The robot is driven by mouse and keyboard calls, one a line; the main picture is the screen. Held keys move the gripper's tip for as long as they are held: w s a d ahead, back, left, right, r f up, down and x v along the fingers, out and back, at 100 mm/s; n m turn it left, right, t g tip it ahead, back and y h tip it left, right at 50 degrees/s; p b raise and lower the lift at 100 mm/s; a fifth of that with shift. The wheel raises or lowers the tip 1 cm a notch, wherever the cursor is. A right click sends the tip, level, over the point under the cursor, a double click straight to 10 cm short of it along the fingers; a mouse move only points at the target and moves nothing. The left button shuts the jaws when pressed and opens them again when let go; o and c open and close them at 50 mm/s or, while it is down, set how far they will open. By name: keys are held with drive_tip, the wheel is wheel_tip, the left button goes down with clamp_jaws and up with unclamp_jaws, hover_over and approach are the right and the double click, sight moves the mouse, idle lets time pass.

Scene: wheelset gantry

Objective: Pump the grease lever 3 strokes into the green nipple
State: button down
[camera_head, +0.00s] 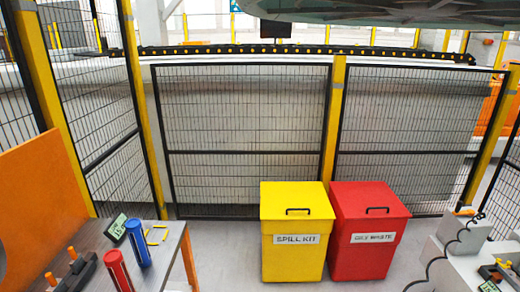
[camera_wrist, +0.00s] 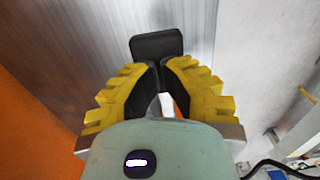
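My gripper (camera_wrist: 161,64) shows in the wrist view, with yellow ribbed fingers and black inner pads. Its fingertips are close together. A dark rounded block (camera_wrist: 157,45) shows at the tips; I cannot tell whether it is touched or lies behind. A small white piece (camera_wrist: 167,105) shows between the finger bases. I cannot make out the grease lever or the green nipple in either view. My gripper is not visible in the head view.
A bench (camera_head: 178,236) at lower left bears a red cylinder (camera_head: 118,270) and a blue cylinder (camera_head: 138,243). A yellow spill kit bin (camera_head: 295,258) and a red waste bin (camera_head: 367,255) stand before mesh fencing (camera_head: 245,110). A grey box (camera_head: 466,232) is at right.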

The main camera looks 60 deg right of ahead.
wheel_tip(320, 180, up, 9)
drive_tip(key=p, duration=0.2)
drive_tip(key=shift+p, duration=0.4)
idle(0.6)
